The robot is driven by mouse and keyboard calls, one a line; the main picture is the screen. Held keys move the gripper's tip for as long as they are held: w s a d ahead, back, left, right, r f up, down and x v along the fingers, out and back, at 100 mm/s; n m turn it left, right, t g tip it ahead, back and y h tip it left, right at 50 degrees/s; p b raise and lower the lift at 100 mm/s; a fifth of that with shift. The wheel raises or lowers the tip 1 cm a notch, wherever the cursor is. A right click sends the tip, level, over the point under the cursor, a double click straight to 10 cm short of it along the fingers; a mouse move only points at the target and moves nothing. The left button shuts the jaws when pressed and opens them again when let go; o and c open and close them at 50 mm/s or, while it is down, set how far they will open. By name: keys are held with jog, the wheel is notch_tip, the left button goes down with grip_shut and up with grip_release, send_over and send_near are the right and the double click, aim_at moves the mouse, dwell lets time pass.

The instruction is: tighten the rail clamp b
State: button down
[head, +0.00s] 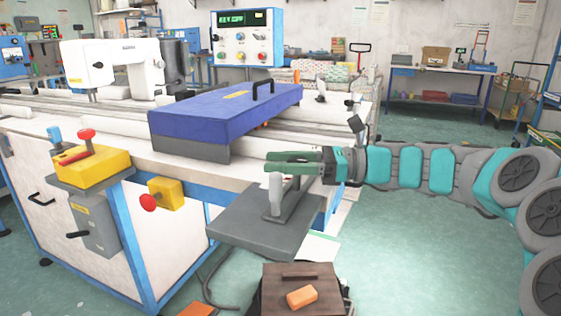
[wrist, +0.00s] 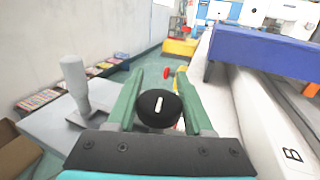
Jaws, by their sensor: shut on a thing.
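My gripper (head: 268,162) reaches in from the right at the near edge of the long machine table. In the wrist view its two green fingers (wrist: 158,88) are closed around a round black knob (wrist: 159,107) with a white mark, which I take for rail clamp b. The white mark points nearly straight up the picture. A black letter B (wrist: 292,155) is printed on the pale rail (wrist: 262,120) to the right of the knob. In the head view the fingers hide most of the knob, and the clamp body below it is hidden.
A blue-topped box (head: 225,112) sits on the table just behind my gripper. A grey shelf (head: 240,228) with an upright grey handle (head: 275,195) stands close in front. A yellow box with a red button (head: 165,192) is on the table's side. Open floor lies to the right.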

aim_at(294, 158)
jog(key=m+t, duration=0.1)
jog(key=t, duration=0.1)
jog(key=m+t+h, duration=0.1)
jog(key=t, duration=0.1)
jog(key=m+t, duration=0.2)
jog(key=shift+w+t, duration=0.4)
jog(key=m+t+h, duration=0.2)
jog(key=t, duration=0.1)
jog(key=shift+w+d+f+m+t+b, duration=0.1)
jog(key=shift+w+d+m+t+b, duration=0.05)
jog(key=shift+w+m+t+b, duration=0.2)
jog(key=m+t+h+b, duration=0.1)
jog(key=h+b, duration=0.1)
jog(key=m+t+h+b, duration=0.2)
jog(key=w+d+m+t+h+b, duration=0.1)
jog(key=m+t+b, duration=0.1)
jog(key=shift+h, duration=0.4)
jog(key=shift+w+d+m+t+h+b, duration=0.1)
jog(key=shift+d+m+t+h+b, duration=0.25)
jog(key=shift+m+h+b, duration=0.5)
jog(key=shift+w+d+m+t+h+b, duration=0.1)
jog(key=shift+m+t+h+b, duration=0.35)
jog(key=shift+h, duration=0.7)
jog(key=shift+d+m+h, duration=0.1)
jog(key=shift+m+h, duration=0.2)
jog(key=shift+m, duration=0.05)
jog(key=shift+c, duration=1.4)
grip_release()
jog(key=shift+r, duration=0.2)
